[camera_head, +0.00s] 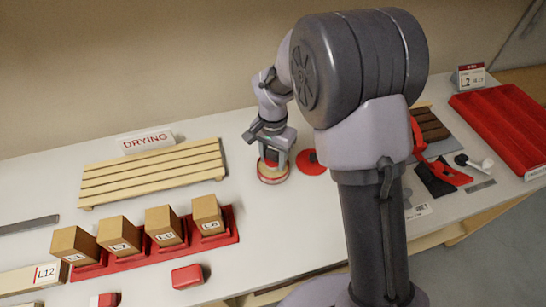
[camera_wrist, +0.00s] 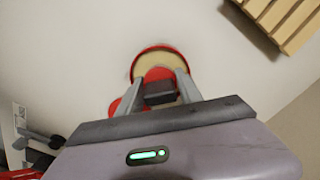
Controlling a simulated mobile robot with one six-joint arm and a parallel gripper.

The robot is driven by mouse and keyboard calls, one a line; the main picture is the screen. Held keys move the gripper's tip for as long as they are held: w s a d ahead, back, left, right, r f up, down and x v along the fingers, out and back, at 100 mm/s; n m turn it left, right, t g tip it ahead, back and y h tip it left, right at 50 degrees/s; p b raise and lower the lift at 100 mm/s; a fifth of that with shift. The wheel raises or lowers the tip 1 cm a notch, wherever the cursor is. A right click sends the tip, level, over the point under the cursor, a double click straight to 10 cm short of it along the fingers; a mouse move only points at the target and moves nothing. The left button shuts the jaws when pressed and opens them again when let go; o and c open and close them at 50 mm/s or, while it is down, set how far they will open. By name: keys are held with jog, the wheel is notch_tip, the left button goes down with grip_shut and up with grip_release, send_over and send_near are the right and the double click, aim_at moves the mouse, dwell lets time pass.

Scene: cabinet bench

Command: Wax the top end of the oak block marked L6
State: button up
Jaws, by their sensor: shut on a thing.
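Several tan oak blocks stand upright in a red rack (camera_head: 150,258) at the front left. Their labels are small; the rightmost block (camera_head: 207,211) may read L6, but I cannot be sure. My gripper (camera_head: 272,158) points down at a round red-rimmed tin (camera_head: 272,178) with a cream filling, which also shows in the wrist view (camera_wrist: 140,66). In the wrist view my gripper (camera_wrist: 160,82) is shut on a small dark and red piece (camera_wrist: 160,92), held over the tin. I cannot tell whether that piece touches the cream filling.
A flat red disc (camera_head: 310,161) lies right of the tin. A slatted wooden rack (camera_head: 155,172) lies below the DRYING sign (camera_head: 147,141). A red box (camera_head: 187,276) lies in front. Red and black tools (camera_head: 440,177) lie right. Bench between tin and blocks is clear.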

aim_at(273, 151)
jog(key=shift+f+b, duration=0.3)
jog(key=shift+f, duration=0.15)
dwell(1.0)
jog(key=shift+r, duration=0.1)
notch_tip(273, 151, up, 7)
jog(key=p, duration=0.5)
dwell(0.4)
